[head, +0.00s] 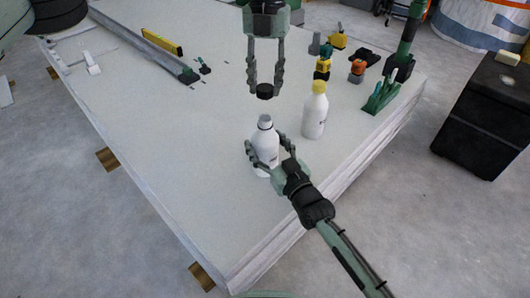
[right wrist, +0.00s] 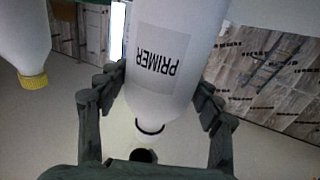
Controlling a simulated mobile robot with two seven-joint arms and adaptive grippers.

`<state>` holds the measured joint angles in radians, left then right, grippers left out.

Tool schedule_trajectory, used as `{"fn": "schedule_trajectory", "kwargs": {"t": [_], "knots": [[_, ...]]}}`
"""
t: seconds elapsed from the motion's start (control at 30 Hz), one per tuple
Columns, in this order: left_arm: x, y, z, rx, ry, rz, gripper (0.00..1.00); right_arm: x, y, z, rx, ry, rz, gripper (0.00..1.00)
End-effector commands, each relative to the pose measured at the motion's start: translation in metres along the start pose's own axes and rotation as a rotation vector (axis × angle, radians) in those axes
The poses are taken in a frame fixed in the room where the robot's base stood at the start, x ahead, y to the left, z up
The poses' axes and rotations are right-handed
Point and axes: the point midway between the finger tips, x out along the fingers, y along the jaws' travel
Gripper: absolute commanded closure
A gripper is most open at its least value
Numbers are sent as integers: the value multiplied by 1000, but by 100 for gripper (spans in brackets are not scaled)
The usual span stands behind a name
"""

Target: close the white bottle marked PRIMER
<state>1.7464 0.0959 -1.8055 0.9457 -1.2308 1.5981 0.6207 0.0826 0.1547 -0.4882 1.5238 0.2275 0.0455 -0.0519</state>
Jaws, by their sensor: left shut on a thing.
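The white PRIMER bottle (head: 266,148) stands upright on the large pale panel, with its neck uncapped. The right wrist view shows its body upside down with the PRIMER label (right wrist: 160,65). My right gripper (head: 268,160) has its fingers on both sides of the bottle's body, apparently touching it; it also shows in the right wrist view (right wrist: 162,88). My left gripper (head: 265,90) points down, shut on a black cap (head: 265,91). The cap is above the bottle's neck and apart from it. A dark round shape near the neck in the right wrist view is probably this cap.
A white bottle with a yellow cap (head: 314,112) stands close to the right. Tools and small items, including a green rack (head: 382,95), are at the panel's (head: 180,150) far right. A yellow level (head: 162,41) lies far left. The panel's left middle is clear.

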Motion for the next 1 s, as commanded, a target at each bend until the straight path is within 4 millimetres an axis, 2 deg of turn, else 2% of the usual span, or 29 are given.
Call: {"fn": "schedule_trajectory", "kwargs": {"t": [0.07, 0.4, 0.57, 0.83, 1.0], "knots": [[0, 0, 0, 0, 0, 0, 80, 0, 0, 0, 0, 0, 0, 49], [0, 0, 0, 0, 0, 0, 80, 0, 0, 0, 0, 0, 0, 91], [5, 0, 0, 0, 1, 0, 80, 0, 0, 0, -1, 0, 0, 92], [42, 0, 4, -1, 3, 2, 80, 0, 0, 0, -1, 0, 0, 92], [49, 0, 6, 0, -2, 3, 80, 0, 0, 0, -1, 0, 0, 92]]}}
